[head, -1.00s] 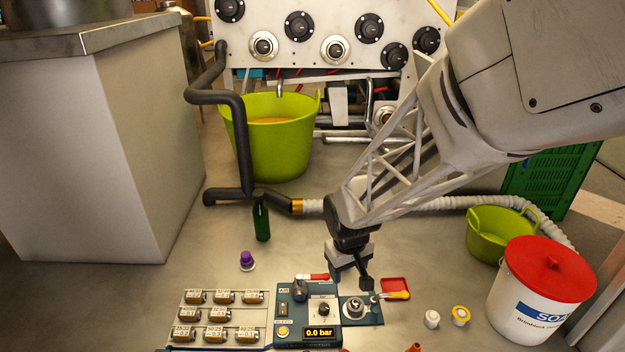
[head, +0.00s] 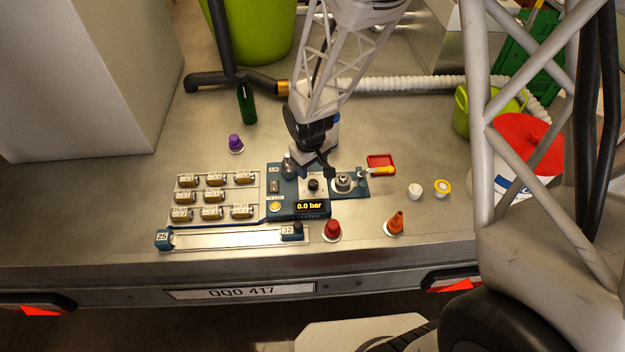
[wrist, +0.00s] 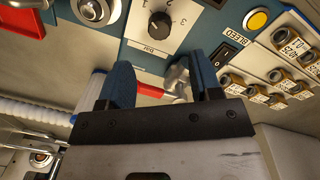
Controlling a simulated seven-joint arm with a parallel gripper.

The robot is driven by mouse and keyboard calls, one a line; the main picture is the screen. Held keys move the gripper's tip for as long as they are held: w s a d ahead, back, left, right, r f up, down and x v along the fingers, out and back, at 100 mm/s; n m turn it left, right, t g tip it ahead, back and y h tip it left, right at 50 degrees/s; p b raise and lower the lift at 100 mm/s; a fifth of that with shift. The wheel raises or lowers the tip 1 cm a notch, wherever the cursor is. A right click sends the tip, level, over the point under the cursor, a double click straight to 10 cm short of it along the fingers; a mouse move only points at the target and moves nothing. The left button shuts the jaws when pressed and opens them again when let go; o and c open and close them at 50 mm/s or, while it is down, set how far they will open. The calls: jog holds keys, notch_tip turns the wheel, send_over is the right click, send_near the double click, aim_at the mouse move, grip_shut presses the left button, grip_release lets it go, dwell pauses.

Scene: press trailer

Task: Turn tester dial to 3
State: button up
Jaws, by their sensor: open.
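The tester dial is a black round knob (head: 313,185) on a white plate of the blue tester panel (head: 283,208). In the wrist view the dial (wrist: 159,25) shows at top centre, with printed numbers around it and a "bar" label; its exact pointer setting is hard to read. The tester display (head: 310,206) reads 0.0 bar. My gripper (head: 314,170) is over the back of the panel, near the dial. In the wrist view its two blue fingers (wrist: 163,78) are apart with no dial between them; the dial lies beyond their tips.
A round metal fitting (head: 343,182) is right of the dial, a red tray (head: 381,162) further right. A rocker switch (wrist: 224,54) and yellow button (wrist: 257,20) are on the panel. Small labelled brass fittings (head: 212,197) fill a rack at left. A red cap (head: 332,230) stands in front.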

aim_at(313, 182)
jog(key=shift+f, duration=0.15)
jog(key=shift+w+d+f, duration=0.1)
jog(key=shift+f, duration=1.8)
jog(key=shift+d+f, duration=0.1)
jog(key=shift+f, duration=1.75)
jog(key=shift+c, duration=0.4)
jog(key=c, duration=0.9)
jog(key=shift+o, duration=0.2)
